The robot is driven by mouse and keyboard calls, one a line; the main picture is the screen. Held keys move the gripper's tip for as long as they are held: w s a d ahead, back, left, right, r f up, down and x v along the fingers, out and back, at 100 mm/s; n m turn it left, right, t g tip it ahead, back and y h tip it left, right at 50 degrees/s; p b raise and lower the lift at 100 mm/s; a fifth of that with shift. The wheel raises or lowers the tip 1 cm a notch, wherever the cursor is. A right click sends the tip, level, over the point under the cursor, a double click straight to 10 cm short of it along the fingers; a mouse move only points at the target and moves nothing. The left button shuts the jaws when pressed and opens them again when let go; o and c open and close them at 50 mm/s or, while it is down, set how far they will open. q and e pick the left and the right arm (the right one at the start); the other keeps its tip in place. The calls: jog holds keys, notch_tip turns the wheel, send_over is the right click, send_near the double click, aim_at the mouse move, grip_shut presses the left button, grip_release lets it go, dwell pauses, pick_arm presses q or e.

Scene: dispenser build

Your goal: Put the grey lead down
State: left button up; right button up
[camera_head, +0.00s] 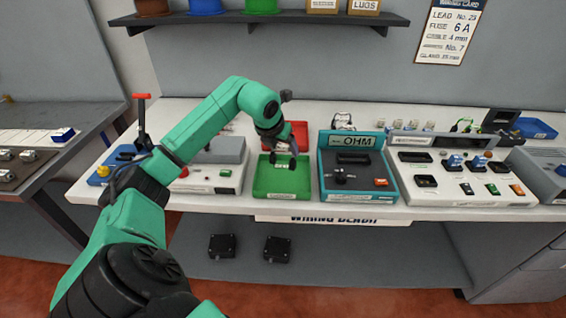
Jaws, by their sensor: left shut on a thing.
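My left arm reaches in from the left, and its dark left gripper (282,160) points down over the green tray (286,188) on the bench. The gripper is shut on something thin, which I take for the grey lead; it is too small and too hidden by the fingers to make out. I cannot tell whether it touches the tray floor. My right gripper is out of view.
A red tray (299,130) lies just behind the green one. The teal OHM box (329,160) stands close on the right, and a grey unit (216,180) with a red button on the left. A shelf (290,18) with spools hangs above.

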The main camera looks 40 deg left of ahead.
pick_arm(q)
notch_tip(320, 180, down, 4)
jog(key=shift+d+f+p, duration=0.1)
jog(key=shift+f+p, duration=0.1)
jog(key=shift+p, duration=0.2)
jog(key=shift+f, duration=0.4)
jog(key=o, duration=1.3)
jog(key=shift+r, duration=0.1)
jog(key=shift+s+r, duration=0.2)
jog(key=shift+r, duration=0.05)
jog(key=b+v, duration=0.3)
jog(key=v, duration=0.8)
jog(key=shift+r, duration=0.15)
jog(key=shift+s, duration=0.1)
